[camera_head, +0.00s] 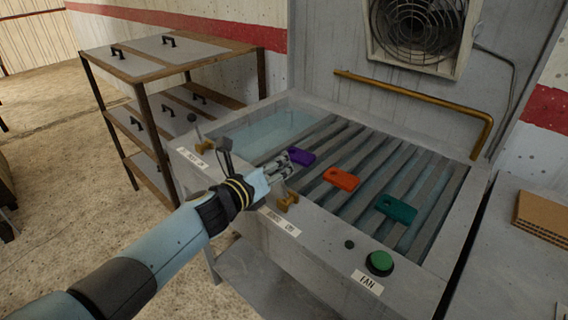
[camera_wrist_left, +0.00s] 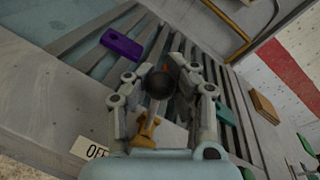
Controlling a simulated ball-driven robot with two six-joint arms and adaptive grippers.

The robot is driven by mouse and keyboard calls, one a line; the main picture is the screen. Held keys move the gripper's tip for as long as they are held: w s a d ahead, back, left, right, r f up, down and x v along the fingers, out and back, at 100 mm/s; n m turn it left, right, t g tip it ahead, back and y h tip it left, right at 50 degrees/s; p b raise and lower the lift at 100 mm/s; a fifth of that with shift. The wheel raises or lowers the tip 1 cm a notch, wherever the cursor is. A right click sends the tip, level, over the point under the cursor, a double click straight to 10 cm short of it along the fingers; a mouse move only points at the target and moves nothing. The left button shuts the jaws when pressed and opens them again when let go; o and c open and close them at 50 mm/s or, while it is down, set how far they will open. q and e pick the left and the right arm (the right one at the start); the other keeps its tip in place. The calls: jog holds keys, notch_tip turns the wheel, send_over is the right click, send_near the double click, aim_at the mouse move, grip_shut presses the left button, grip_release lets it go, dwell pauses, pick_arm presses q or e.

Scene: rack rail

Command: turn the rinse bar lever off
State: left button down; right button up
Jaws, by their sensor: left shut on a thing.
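My left gripper (camera_head: 280,168) is at the front ledge of the sink unit, at a lever with a brass base (camera_head: 288,200). In the left wrist view the lever's dark round knob (camera_wrist_left: 160,84) sits between the two fingers of my left gripper (camera_wrist_left: 165,92), which is shut on it. The lever's brass base (camera_wrist_left: 148,130) shows below the knob. A white label (camera_head: 283,222) lies in front of this lever; its end reads OFF in the wrist view (camera_wrist_left: 94,150). In the head view the fingers hide most of the lever's handle. My right gripper is not in view.
A second brass lever (camera_head: 204,144) stands to the left on the ledge. Purple (camera_head: 302,156), orange (camera_head: 342,179) and teal (camera_head: 396,208) tags lie on the slats. A green FAN button (camera_head: 380,262) is at the right. A brass pipe (camera_head: 420,97) runs behind.

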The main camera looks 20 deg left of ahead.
pick_arm(q)
jog(key=shift+a+f, duration=0.5)
jog(key=shift+f, duration=0.05)
jog(key=c, duration=1.6)
grip_release()
jog(key=shift+s, duration=0.1)
jog(key=o, duration=0.5)
jog(key=shift+s+a+r, duration=0.15)
jog(key=shift+a, duration=0.05)
jog(key=shift+o, duration=0.4)
jog(key=shift+r, duration=0.1)
jog(key=shift+d, duration=0.15)
jog(key=v, duration=1.1)
jog(key=shift+s, duration=0.4)
